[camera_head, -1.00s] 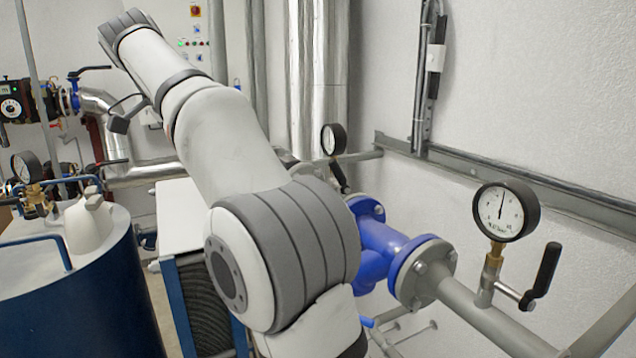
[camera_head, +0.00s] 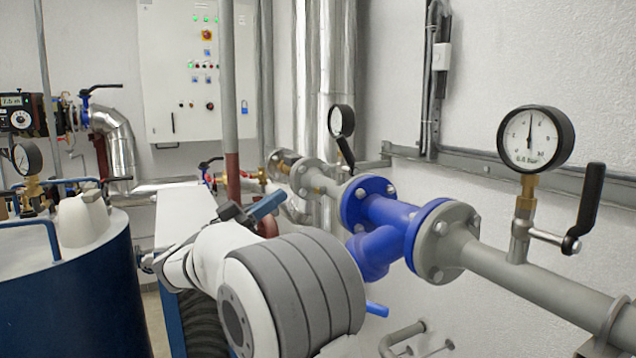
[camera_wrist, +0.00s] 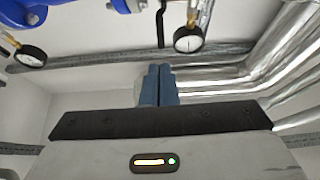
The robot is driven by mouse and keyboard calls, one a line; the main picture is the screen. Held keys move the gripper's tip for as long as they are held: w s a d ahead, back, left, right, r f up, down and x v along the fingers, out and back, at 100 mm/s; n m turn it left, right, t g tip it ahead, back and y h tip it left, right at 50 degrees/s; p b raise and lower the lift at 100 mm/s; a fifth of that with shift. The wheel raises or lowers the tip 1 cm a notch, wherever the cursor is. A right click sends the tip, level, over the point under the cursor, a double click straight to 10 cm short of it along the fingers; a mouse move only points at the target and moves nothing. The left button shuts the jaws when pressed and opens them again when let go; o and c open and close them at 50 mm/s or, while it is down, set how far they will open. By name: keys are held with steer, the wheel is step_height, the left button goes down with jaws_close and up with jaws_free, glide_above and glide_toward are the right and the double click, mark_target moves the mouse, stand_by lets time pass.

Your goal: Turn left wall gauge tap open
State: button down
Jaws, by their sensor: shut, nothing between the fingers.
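The left wall gauge (camera_head: 341,121) has a white dial and black rim. It stands on the grey pipe behind the blue valve body. Its black tap handle (camera_head: 346,154) slants downward just below the dial. In the wrist view this gauge (camera_wrist: 189,39) appears near the top, with the black handle (camera_wrist: 160,28) beside it. My gripper (camera_head: 268,205) has blue fingers, shut and empty. In the head view it is left of and below the gauge tap, apart from it. In the wrist view the closed fingers (camera_wrist: 158,84) are below the handle, with a gap between.
A second gauge (camera_head: 537,139) with an upright black tap handle (camera_head: 587,205) is on the right. The blue valve body (camera_head: 385,230) sits between the gauges. Silver ducts (camera_head: 322,90) and a control cabinet (camera_head: 180,75) stand behind; a blue tank (camera_head: 75,290) is at left.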

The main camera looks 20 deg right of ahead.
mark_target(342, 152)
steer(key=p+x, duration=0.5)
steer(key=x, duration=0.8)
steer(key=shift+a+r, duration=0.1)
steer(key=shift+r, duration=0.1)
steer(key=shift+d+r, duration=0.1)
steer(key=shift+d, duration=0.35)
